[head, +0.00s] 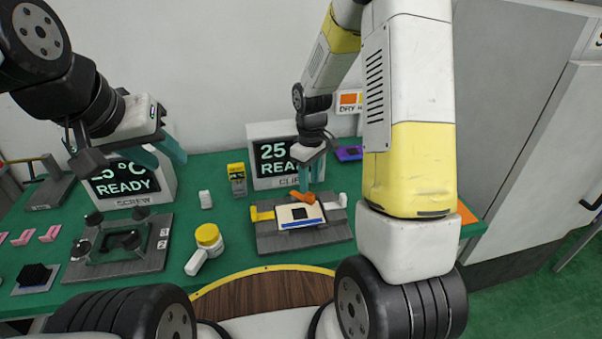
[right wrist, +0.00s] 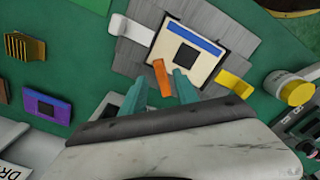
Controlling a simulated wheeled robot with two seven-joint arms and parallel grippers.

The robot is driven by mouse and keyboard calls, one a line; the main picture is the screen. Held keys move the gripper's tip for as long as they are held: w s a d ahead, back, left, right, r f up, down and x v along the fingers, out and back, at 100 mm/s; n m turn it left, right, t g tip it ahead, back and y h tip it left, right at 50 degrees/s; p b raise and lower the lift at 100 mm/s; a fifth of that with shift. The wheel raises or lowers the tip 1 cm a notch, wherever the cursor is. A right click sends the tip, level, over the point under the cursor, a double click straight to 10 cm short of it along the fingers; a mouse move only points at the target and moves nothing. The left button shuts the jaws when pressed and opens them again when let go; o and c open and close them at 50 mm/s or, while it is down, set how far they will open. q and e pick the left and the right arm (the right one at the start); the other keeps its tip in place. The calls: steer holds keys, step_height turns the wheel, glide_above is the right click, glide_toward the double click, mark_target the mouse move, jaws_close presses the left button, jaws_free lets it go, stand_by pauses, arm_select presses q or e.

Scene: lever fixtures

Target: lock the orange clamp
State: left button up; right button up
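The orange clamp (head: 302,197) is a small lever at the back edge of a cream plate with a black square (head: 300,214), on a grey fixture base (head: 275,244). In the right wrist view the orange clamp (right wrist: 162,78) lies between the teal fingers of my right gripper (right wrist: 161,84), with gaps on both sides. My right gripper (head: 309,178) is open above the clamp in the head view; contact cannot be told. My left gripper (head: 160,153) is open and empty, raised at the left, away from this fixture.
A yellow lever (head: 262,214) and a white lever (head: 334,203) flank the plate. A display (head: 272,155) reading READY stands close behind. Green table is clear between the bottle and fixture.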

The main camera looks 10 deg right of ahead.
mark_target(310, 193)
steer(key=shift+r, duration=1.7)
steer(key=shift+r, duration=0.25)
steer(key=s+r+m+t+y, duration=0.2)
steer(key=s+r+m+t, duration=0.4)
steer(key=s+r, duration=1.3)
step_height(310, 193, up, 2)
steer(key=shift+s+r+m, duration=0.1)
steer(key=shift+s+m, duration=0.25)
steer(key=shift+m, duration=0.45)
